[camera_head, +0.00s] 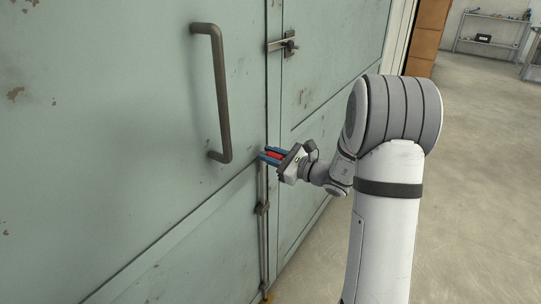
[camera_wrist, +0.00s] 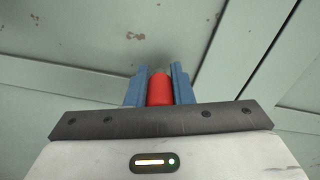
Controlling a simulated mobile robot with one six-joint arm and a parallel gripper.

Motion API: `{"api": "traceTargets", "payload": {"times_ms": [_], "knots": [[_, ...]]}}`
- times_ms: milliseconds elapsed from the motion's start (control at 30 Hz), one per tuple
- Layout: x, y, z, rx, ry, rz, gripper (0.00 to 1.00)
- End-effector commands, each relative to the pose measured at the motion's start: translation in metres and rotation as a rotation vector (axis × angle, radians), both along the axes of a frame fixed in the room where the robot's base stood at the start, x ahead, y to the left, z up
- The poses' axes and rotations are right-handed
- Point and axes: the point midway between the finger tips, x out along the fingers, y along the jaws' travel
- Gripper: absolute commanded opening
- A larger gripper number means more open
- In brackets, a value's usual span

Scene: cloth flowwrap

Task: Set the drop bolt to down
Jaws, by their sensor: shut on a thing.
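The drop bolt is a thin vertical metal rod (camera_head: 262,225) on the lower part of the pale green door, beside the seam. It runs through a guide bracket (camera_head: 262,208) down towards a yellowish spot near the floor. My gripper (camera_head: 270,156) is at the rod's upper end, its blue fingers shut on a red grip. The red grip (camera_wrist: 159,90) also shows between the blue fingers in the wrist view. My fingers cover part of the grip, and the rod is not visible in the wrist view.
A dark door handle (camera_head: 222,95) stands out from the door above and left of my gripper. A latch (camera_head: 283,43) spans the seam higher up. Brown boxes (camera_head: 427,35) and a metal shelf (camera_head: 492,38) stand at the back right. The concrete floor (camera_head: 480,200) at right is clear.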

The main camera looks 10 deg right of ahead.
Motion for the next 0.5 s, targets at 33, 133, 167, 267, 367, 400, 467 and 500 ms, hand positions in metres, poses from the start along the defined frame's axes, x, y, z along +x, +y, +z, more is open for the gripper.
{"api": "traceTargets", "payload": {"times_ms": [33,133,167,267,367,400,467,500], "knots": [[0.0,0.0,0.0,0.0,0.0,0.0,0.0],[0.0,0.0,0.0,0.0,0.0,0.0,0.0],[0.0,0.0,-0.001,0.0,0.0,0.0,0.0],[0.0,0.0,-0.008,0.0,0.0,0.0,0.0],[0.0,0.0,-0.021,0.0,0.0,0.0,0.0],[0.0,0.0,-0.027,0.0,0.0,0.0,0.0],[0.0,0.0,-0.037,0.001,0.001,0.0,0.0],[0.0,0.0,-0.044,0.0,0.001,0.001,0.0]]}}
